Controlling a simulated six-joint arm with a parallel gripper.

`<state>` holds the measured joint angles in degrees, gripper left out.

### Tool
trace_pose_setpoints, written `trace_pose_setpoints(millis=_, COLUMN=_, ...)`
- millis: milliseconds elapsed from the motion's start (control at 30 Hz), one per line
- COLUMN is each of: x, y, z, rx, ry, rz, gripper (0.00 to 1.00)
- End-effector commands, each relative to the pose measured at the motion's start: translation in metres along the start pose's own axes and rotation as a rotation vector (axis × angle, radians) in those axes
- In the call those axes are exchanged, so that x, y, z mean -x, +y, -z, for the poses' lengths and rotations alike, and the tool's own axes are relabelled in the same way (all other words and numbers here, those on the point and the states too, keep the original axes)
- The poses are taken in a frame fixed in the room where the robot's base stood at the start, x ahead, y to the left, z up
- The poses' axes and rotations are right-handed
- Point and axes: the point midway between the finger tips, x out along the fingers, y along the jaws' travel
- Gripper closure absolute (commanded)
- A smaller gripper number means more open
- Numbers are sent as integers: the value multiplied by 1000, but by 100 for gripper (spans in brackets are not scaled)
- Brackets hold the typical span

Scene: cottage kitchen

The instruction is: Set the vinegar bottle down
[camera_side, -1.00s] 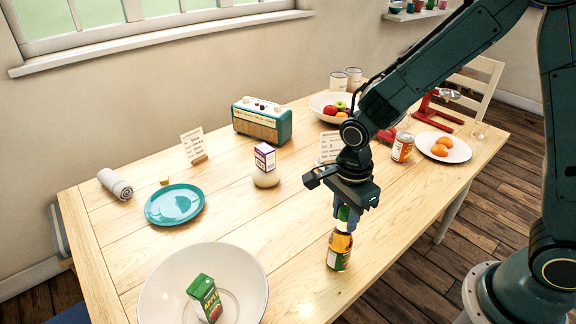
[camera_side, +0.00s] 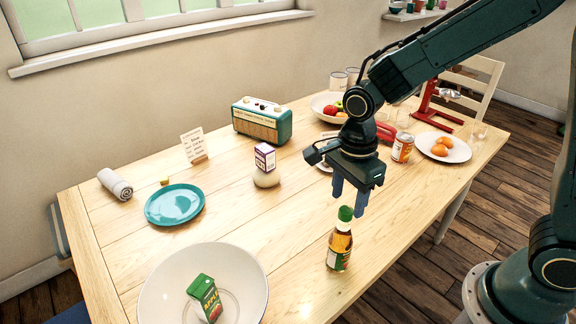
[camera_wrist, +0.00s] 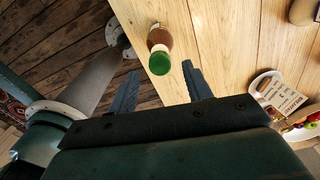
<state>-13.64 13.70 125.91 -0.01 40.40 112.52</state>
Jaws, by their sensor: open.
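The vinegar bottle (camera_side: 340,248), amber with a green cap and a label, stands upright on the wooden table (camera_side: 240,215) near its front edge. My gripper (camera_side: 348,208) is open and empty in the side view, with its blue fingers just above and around the height of the cap, pointing down. In the wrist view the bottle (camera_wrist: 159,48) shows beyond the two fingers of my gripper (camera_wrist: 160,80), its green cap towards me. Nothing is between the fingers.
A large white bowl (camera_side: 160,290) with a green apple juice carton (camera_side: 205,297) stands left of the bottle. Table around the bottle is clear.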

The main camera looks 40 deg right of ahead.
Motion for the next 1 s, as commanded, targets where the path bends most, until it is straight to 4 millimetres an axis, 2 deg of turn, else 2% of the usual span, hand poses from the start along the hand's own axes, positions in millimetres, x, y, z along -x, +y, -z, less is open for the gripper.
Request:
trace_pose_setpoints(millis=200, x=38, y=0, z=0, rx=0, ry=-2, rz=4, gripper=50)
trace_pose_setpoints(millis=400, x=61, y=0, z=0, rx=0, ry=-1, rz=2, gripper=50)
trace_pose_setpoints(millis=600, x=70, y=0, z=0, rx=0, ry=-1, rz=0, gripper=50)
trace_pose_setpoints(millis=1000, x=71, y=0, z=0, rx=0, ry=0, rz=0, gripper=50)
